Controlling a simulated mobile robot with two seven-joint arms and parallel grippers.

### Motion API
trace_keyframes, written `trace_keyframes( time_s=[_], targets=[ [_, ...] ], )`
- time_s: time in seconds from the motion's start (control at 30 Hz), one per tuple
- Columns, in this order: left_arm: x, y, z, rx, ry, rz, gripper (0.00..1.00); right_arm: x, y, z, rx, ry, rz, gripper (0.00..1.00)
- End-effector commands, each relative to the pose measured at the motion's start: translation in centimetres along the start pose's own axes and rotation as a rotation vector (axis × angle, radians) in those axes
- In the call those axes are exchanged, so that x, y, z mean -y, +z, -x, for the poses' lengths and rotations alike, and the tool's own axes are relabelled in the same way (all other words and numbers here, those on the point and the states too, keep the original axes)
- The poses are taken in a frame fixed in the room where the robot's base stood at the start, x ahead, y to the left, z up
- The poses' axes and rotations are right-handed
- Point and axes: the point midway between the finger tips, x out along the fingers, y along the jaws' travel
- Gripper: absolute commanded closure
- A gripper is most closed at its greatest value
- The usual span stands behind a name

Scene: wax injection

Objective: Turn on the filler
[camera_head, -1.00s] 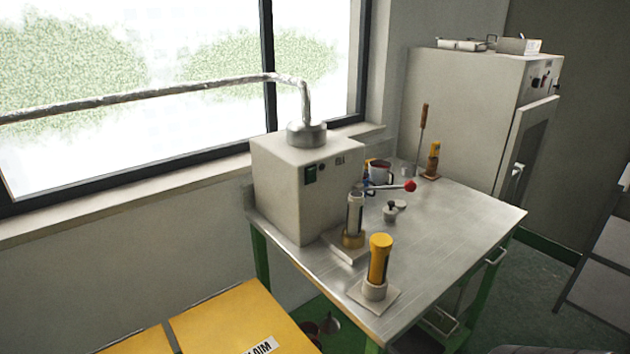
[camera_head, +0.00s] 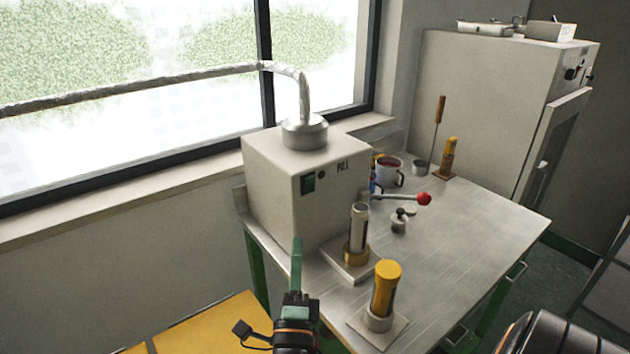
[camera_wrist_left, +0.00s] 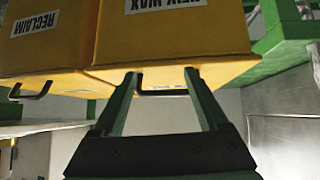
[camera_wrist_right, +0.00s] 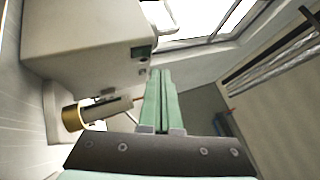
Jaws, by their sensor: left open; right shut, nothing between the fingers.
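The filler (camera_head: 275,185) is a beige box at the table's left, with a metal cap and a pipe on top. In the right wrist view the shut fingers (camera_wrist_right: 161,72) point towards the filler's edge, near the switch (camera_wrist_right: 140,52). My left gripper (camera_wrist_left: 160,73) shows only in the left wrist view, open and empty by yellow bins.
A metal cylinder (camera_head: 358,230) stands before the filler; a yellow-topped one (camera_head: 385,285) stands at the front of the metal table (camera_head: 450,240). A red-knobbed lever (camera_head: 424,199) sticks out right. Yellow bins (camera_wrist_left: 180,40) lie below left. A beige cabinet (camera_head: 490,100) stands behind.

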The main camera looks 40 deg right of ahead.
Motion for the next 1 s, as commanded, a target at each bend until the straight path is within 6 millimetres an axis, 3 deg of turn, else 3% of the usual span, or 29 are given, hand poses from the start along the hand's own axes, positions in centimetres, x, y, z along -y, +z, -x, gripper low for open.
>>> trace_keyframes(
  time_s=[0.2,0.67,0.87,1.0],
  targets=[
    [0.0,-0.2,0.1,-0.001,0.000,0.001,0.24,-0.9,-2.4,-0.8,-0.170,0.074,-0.075,1.00],
    [0.0,-0.3,0.2,-0.001,0.000,0.000,0.24,-1.1,-2.8,-1.2,-0.185,0.081,-0.077,1.00],
    [0.0,-0.9,0.8,0.000,0.000,0.000,0.24,-1.1,-3.3,-4.3,-0.184,0.076,-0.075,1.00],
    [-0.1,-1.4,1.3,0.000,0.000,-0.001,0.24,-1.3,-3.8,-7.3,-0.184,0.076,-0.074,1.00]
  ],
)
